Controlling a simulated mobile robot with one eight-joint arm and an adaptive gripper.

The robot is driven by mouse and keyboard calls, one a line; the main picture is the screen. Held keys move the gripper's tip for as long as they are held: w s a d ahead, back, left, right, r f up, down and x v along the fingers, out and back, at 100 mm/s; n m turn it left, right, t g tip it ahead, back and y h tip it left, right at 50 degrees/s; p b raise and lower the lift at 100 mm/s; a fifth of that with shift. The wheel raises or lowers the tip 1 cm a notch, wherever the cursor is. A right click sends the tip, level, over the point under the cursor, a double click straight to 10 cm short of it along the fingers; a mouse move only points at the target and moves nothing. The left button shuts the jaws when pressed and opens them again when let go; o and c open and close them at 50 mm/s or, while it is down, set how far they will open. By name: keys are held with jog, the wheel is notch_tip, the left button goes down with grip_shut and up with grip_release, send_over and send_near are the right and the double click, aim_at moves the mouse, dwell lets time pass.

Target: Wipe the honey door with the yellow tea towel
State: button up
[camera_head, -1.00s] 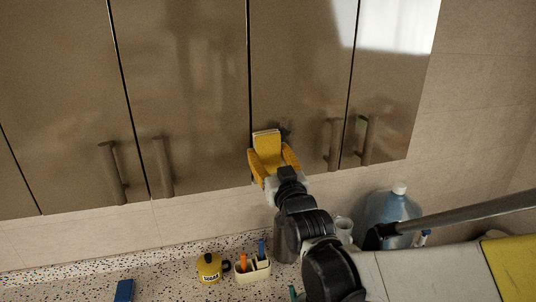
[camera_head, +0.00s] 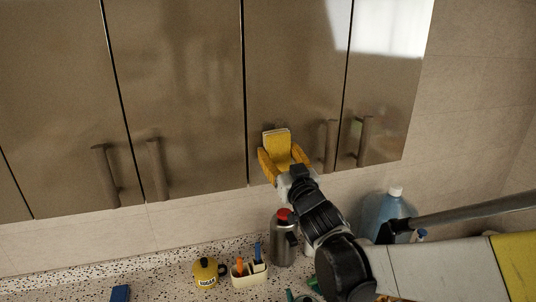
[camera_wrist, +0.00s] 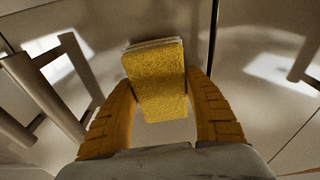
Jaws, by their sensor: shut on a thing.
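The yellow tea towel (camera_head: 276,140) is a small folded pad between the fingers of my gripper (camera_head: 284,158), which is shut on it. In the wrist view the towel (camera_wrist: 156,75) has a pale layer along its far edge, and the orange fingers (camera_wrist: 160,98) flank it. The glossy brown-gold honey door (camera_head: 290,65) is the wall-cabinet door behind the towel. The towel is at the lower part of this door, between its left seam and its handle (camera_head: 330,146). It looks to be against the door, but contact cannot be told for sure.
Neighbouring doors have bar handles (camera_head: 365,141). On the speckled counter (camera_head: 60,285) below stand a steel flask with a red lid (camera_head: 284,240), a yellow sugar pot (camera_head: 206,272), a cream caddy (camera_head: 249,276) and a blue bottle (camera_head: 388,213).

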aim_at(293, 137)
jog(key=shift+w+d+r, duration=0.75)
jog(key=shift+d+r, duration=0.2)
jog(key=shift+d, duration=1.05)
jog(key=shift+s+a, duration=0.4)
jog(key=shift+a, duration=0.9)
jog(key=shift+s+a, duration=0.35)
jog(key=shift+a, duration=1)
jog(key=shift+s+a, duration=0.4)
jog(key=shift+a, duration=0.9)
jog(key=shift+r+p, duration=0.55)
jog(key=shift+r, duration=0.3)
jog(key=shift+w+d+b, duration=0.2)
jog(key=shift+w+d, duration=0.2)
jog(key=shift+d, duration=0.9)
jog(key=shift+w+d+b, duration=0.15)
jog(key=shift+w+d, duration=0.2)
jog(key=shift+d, duration=1)
jog(key=shift+w+d+b, duration=0.2)
jog(key=shift+w+d, duration=0.2)
jog(key=shift+d, duration=0.9)
jog(key=shift+r+p+v, duration=0.2)
jog(key=shift+p+v, duration=0.05)
jog(key=shift+v, duration=1.2)
jog(key=shift+r+p+v, duration=0.2)
jog(key=shift+v, duration=1.3)
